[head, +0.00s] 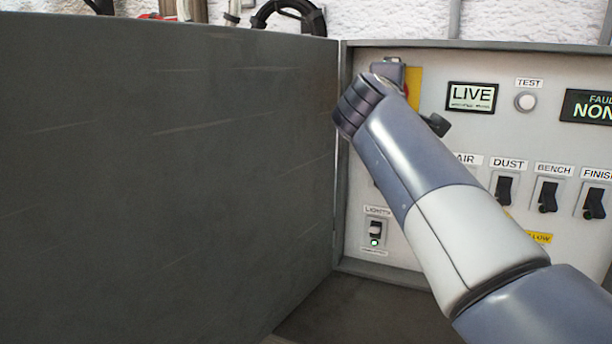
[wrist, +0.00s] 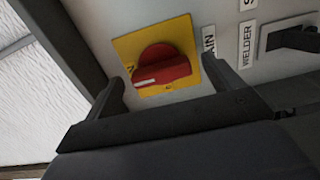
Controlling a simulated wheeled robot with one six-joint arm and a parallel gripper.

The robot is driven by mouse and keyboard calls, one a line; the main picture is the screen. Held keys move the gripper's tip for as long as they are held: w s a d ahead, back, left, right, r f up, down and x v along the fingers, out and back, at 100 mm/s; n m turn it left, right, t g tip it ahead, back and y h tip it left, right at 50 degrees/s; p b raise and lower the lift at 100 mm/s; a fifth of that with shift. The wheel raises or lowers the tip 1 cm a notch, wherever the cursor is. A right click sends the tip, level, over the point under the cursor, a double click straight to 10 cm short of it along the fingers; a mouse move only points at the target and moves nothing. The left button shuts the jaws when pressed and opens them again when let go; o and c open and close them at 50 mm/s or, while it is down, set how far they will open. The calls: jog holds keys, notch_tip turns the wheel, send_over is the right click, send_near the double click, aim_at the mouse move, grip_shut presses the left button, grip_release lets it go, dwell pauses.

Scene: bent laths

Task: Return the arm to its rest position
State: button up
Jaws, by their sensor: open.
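My arm (head: 430,190) reaches from the lower right up to the switch panel in the head view. My gripper (wrist: 172,95) is open in the wrist view, with one finger on each side of the view below a red rotary knob (wrist: 163,70) on a yellow plate. The fingers appear apart from the knob, and nothing is between them. In the head view my arm hides the knob and most of my gripper. Only part of the yellow plate (head: 414,86) shows there.
The panel (head: 470,130) carries a LIVE display (head: 471,97), a TEST button (head: 525,101) and several black switches, including DUST (head: 505,190). A lit switch (head: 376,231) is at lower left. A large grey door (head: 160,180) stands open to the left.

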jog(key=shift+w+d, duration=0.1)
jog(key=shift+w, duration=0.1)
dwell(0.3)
jog(key=b+v, duration=0.2)
jog(key=v, duration=0.9)
jog(key=w+d+n+p, duration=0.3)
jog(key=w+n+p, duration=0.5)
jog(key=n+p, duration=0.9)
jog(key=shift+r+n, duration=0.2)
jog(key=shift+n, duration=0.4)
